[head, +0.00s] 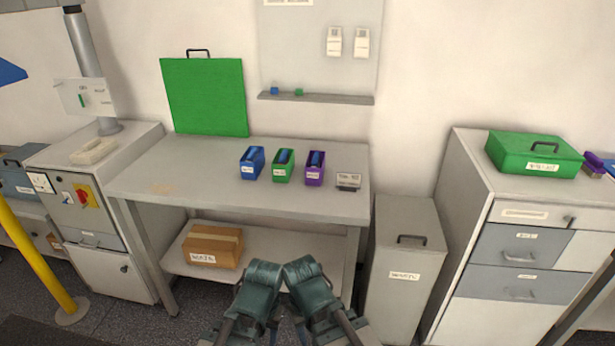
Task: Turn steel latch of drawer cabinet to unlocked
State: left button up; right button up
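The drawer cabinet (475,215) stands at the right, pale with grey drawer fronts. A small steel latch (569,221) shows at the right of its top front panel, beside a white label. The latch is too small to read its setting clearly. Two dark teal parts of my arms come up at the bottom middle, in front of the bench and well left of the cabinet. No gripper fingers show there, and nothing of mine touches the latch.
A green case (534,153) lies on the cabinet. A lidded grey bin (405,240) stands between cabinet and bench (225,195). The bench holds blue, green and purple holders; a cardboard box (212,245) is on its shelf. A yellow post (35,260) stands at the left.

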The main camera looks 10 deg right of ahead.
aim_at(570, 222)
jog(key=k+l+z, duration=0.2)
jog(key=l+z, duration=0.15)
jog(key=l, duration=0.25)
jog(key=k+l+z, duration=0.1)
jog(key=l+z, duration=0.2)
jog(key=l, duration=0.35)
jog(key=l+z, duration=0.35)
jog(key=l, duration=0.35)
jog(key=k, duration=0.05)
